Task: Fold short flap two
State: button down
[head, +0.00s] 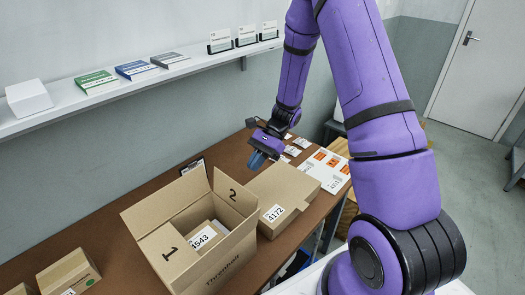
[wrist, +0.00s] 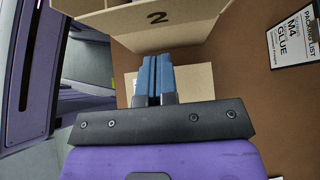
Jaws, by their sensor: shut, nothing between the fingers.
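The open cardboard box (head: 222,268) stands on the brown table with a smaller labelled carton (head: 204,238) inside. Short flap two (head: 233,193), marked "2", stands up at the box's right end. It also shows at the top of the wrist view (wrist: 155,22). The flap marked "1" (head: 165,247) is at the left end. My gripper (head: 257,159) is shut and empty, above and to the right of flap two in the head view. In the wrist view its blue fingertips (wrist: 153,75) point toward flap two, with no clear contact.
A closed carton (head: 290,190) labelled 4172 stands right beside the box, below my gripper. Another carton (head: 68,273) is at the lower left. A wall shelf (head: 120,88) runs behind. A packing list (wrist: 293,33) lies on the table (wrist: 240,75).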

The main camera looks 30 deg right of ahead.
aim_at(234, 184)
jog(key=shift+s+a+f, duration=0.1)
jog(key=shift+s+a, duration=0.2)
jog(key=shift+a, duration=0.6)
jog(key=shift+s+a+f, duration=0.1)
jog(key=shift+s+a, duration=0.15)
jog(key=shift+a, duration=0.65)
jog(key=shift+s+a+f, duration=0.1)
jog(key=shift+s+a, duration=0.2)
jog(key=shift+a, duration=0.6)
